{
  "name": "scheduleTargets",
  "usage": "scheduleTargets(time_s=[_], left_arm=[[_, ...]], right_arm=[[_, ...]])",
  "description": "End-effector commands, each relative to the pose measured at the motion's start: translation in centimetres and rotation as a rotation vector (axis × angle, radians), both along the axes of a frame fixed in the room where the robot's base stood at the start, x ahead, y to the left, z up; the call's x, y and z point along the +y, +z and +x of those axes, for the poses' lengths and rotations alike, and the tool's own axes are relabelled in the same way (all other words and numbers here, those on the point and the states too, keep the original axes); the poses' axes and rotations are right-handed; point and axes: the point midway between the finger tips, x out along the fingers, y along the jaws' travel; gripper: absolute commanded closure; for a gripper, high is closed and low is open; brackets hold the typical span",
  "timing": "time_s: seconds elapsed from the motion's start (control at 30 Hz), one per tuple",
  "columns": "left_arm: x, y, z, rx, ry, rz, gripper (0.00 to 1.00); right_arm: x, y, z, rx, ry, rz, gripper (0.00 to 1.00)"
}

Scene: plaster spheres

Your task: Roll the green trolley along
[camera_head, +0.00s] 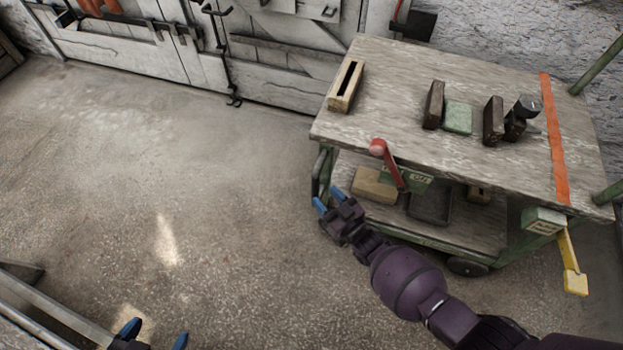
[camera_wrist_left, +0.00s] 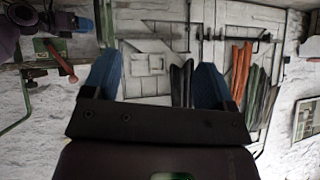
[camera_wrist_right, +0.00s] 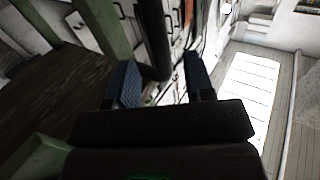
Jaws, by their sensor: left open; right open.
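The green trolley (camera_head: 395,118) stands at the right in the head view, with a worn wooden top, green frame and lower shelf. Its dark upright handle (camera_head: 318,172) is at its left end. My right gripper (camera_head: 329,200) is open beside the lower part of this handle. In the right wrist view a dark bar (camera_wrist_right: 155,40) shows between the fingers of my right gripper (camera_wrist_right: 160,82); whether they touch it I cannot tell. My left gripper (camera_head: 153,335) is open and empty at the bottom edge, well away from the trolley; it also shows in the left wrist view (camera_wrist_left: 155,80).
A red lever (camera_head: 388,160) and a yellow lever (camera_head: 572,265) stick out from the trolley's front. A slotted wooden block (camera_head: 345,87), a green block (camera_head: 458,117) and an orange strip (camera_head: 554,135) lie on top. White doors (camera_head: 130,50) stand behind. The floor left of the trolley is clear.

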Motion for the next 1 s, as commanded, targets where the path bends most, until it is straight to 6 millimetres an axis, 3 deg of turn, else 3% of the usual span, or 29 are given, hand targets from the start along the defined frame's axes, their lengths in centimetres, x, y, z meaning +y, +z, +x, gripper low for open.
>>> scheduleTargets(time_s=[0.4, 0.9, 1.0], left_arm=[[-0.5, -0.2, 0.8, -0.025, -0.034, 0.019, 0.21], [-0.5, 0.1, 0.9, -0.040, -0.037, 0.019, 0.21], [-0.5, 0.0, 0.8, -0.037, -0.036, 0.020, 0.21]], right_arm=[[3.7, -0.5, 4.5, 0.008, -0.001, -0.001, 0.52], [4.4, -0.2, 5.5, 0.004, -0.001, 0.000, 0.52], [4.4, -0.2, 5.5, 0.004, -0.001, 0.000, 0.67]])
